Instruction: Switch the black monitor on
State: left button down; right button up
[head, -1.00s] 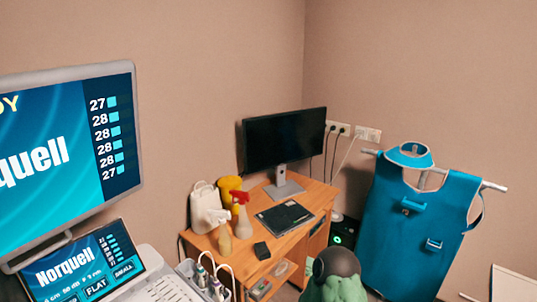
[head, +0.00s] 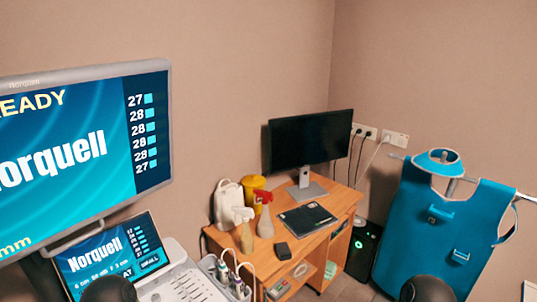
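The black monitor (head: 311,139) stands on a silver stand (head: 306,188) at the back of a wooden desk, near the room corner. Its screen is dark. Its lower edge is too small in this view to make out any button. Neither of my grippers shows. Two dark rounded shapes at the bottom edge look like parts of my own arms.
The wooden desk (head: 341,209) holds a black tablet or folder (head: 307,217), spray bottles (head: 264,219) and a yellow container (head: 252,190). A scanner console with a lit screen (head: 80,140) stands left. A blue apron (head: 440,228) hangs right, beside a black computer tower (head: 363,248).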

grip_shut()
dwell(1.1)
